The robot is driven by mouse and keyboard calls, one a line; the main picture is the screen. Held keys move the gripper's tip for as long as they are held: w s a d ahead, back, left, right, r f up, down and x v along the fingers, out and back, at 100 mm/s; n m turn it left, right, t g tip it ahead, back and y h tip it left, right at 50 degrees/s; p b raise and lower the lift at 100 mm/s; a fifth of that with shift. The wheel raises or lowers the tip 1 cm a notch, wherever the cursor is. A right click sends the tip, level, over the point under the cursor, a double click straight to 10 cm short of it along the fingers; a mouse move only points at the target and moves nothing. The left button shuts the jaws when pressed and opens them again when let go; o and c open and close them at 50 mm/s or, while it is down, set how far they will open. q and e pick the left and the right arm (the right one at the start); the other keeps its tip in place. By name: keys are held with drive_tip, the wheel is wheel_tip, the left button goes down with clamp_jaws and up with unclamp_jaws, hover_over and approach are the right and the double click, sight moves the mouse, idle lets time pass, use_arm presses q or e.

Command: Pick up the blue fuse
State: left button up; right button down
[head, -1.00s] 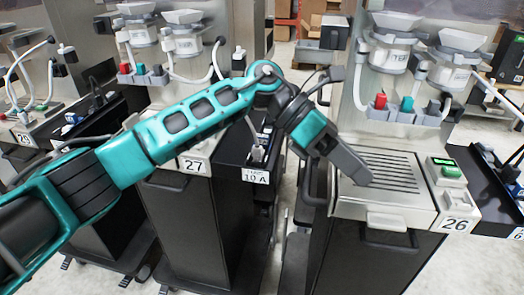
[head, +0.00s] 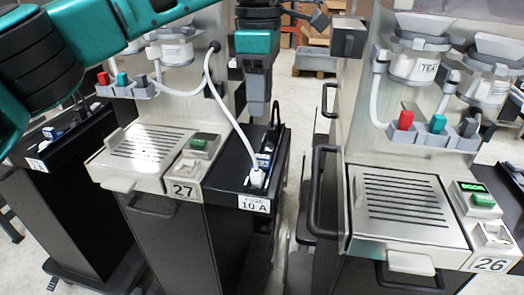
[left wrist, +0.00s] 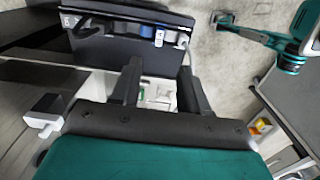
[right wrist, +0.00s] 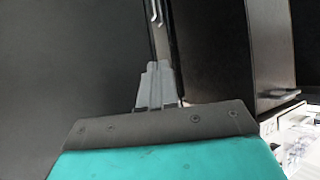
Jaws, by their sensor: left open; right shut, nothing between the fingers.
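A small blue piece, probably the blue fuse (left wrist: 159,38), sits in the black side tray (left wrist: 110,34) in the left wrist view, beside a white and blue piece. In the head view the tray (head: 228,188) is beside station 27, and the blue (head: 265,159) shows only as a small patch behind a white plug. My left gripper (head: 258,112) points down above the far part of this tray. It is open and empty, its fingers (left wrist: 158,90) apart from the blue piece. My right gripper (right wrist: 155,85) is shut and empty in front of dark panels; the head view does not show it.
A white plug (head: 257,178) with a cable stands in the tray, above a "FUSE 10 A" label (head: 255,204). Station 27's drip grille (head: 145,143) is to its left. Station 26's grille (head: 400,198) is to the right, across a narrow gap. Black handles stick out along the gap.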

use_arm(q)
drive_tip(key=b, duration=0.1)
hover_over(262, 156)
drive_tip(key=f, duration=0.7)
drive_tip(key=shift+a, duration=0.25)
drive_tip(key=shift+f, duration=0.35)
drive_tip(key=f, duration=0.4)
drive_tip(key=shift+d+f+b, duration=0.15)
drive_tip(key=shift+d+b, duration=0.1)
drive_tip(key=shift+b, duration=0.15)
drive_tip(key=shift+f, duration=0.35)
use_arm(e)
drive_tip(key=shift+w+a+f, duration=0.1)
drive_tip(key=shift+a+f, duration=0.35)
drive_tip(key=shift+f, duration=0.05)
use_arm(q)
drive_tip(key=shift+c, duration=0.3)
drive_tip(key=c, duration=0.7)
clamp_jaws()
use_arm(e)
drive_tip(key=shift+s+f, duration=0.25)
